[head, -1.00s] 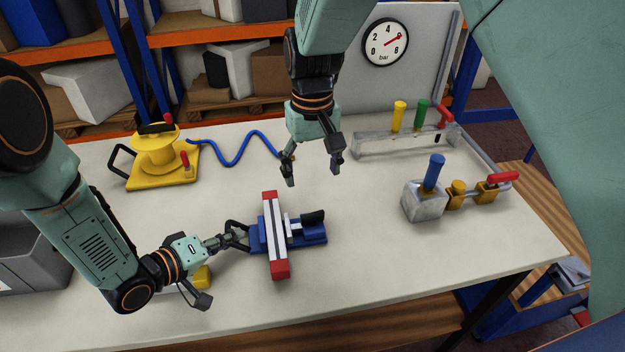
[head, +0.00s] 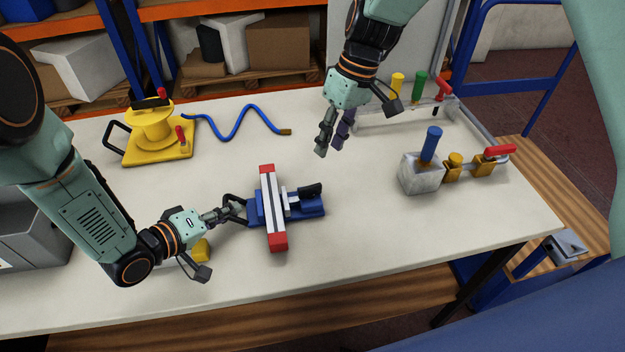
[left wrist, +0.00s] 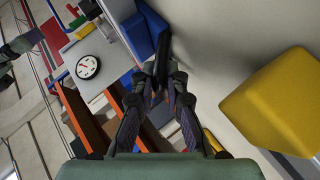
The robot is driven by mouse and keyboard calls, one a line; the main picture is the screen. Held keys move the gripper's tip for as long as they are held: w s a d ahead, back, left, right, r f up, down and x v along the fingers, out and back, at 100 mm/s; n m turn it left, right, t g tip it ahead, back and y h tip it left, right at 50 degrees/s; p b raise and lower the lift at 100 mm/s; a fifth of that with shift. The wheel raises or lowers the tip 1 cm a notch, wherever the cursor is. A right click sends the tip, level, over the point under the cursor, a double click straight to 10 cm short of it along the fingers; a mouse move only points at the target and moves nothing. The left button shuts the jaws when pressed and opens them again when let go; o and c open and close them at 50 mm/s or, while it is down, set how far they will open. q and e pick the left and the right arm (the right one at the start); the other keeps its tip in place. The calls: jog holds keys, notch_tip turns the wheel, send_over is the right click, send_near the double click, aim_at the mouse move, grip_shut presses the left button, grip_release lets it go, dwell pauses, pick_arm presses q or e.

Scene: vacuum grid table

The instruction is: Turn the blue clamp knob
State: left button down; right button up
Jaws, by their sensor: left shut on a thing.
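A blue clamp (head: 304,206) with a black lever lies on the table's middle, a white-and-grey bar (head: 268,185) with red ends set across it. My left gripper (head: 238,210) is shut on the dark handle at the clamp's left end. The left wrist view shows its fingers (left wrist: 160,78) closed on this dark part, beside the blue body (left wrist: 150,22). An upright blue handle (head: 431,146) stands on a grey metal block (head: 421,178) at the right. My right gripper (head: 330,150) hangs empty above the table behind the clamp, its fingers slightly apart.
A yellow reel device (head: 155,135) with a blue hose (head: 240,128) stands at back left. Yellow fittings with a red lever (head: 500,150) adjoin the grey block. A rail with yellow, green (head: 418,88) and red handles is behind.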

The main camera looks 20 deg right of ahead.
aim_at(310, 186)
jog(key=a+f+n, duration=0.1)
jog(key=f+n, duration=0.2)
jog(key=n, duration=0.1)
jog(key=a+f+n, duration=0.1)
jog(key=f+n, duration=0.3)
jog(key=n, duration=0.1)
jog(key=a+f+n+y, duration=0.1)
jog(key=a+f+n, duration=0.1)
jog(key=f+n, duration=0.1)
jog(key=shift+s+f+n, duration=0.15)
jog(key=shift+f+n, duration=0.25)
jog(key=shift+n, duration=0.3)
grip_shut()
dwell(0.4)
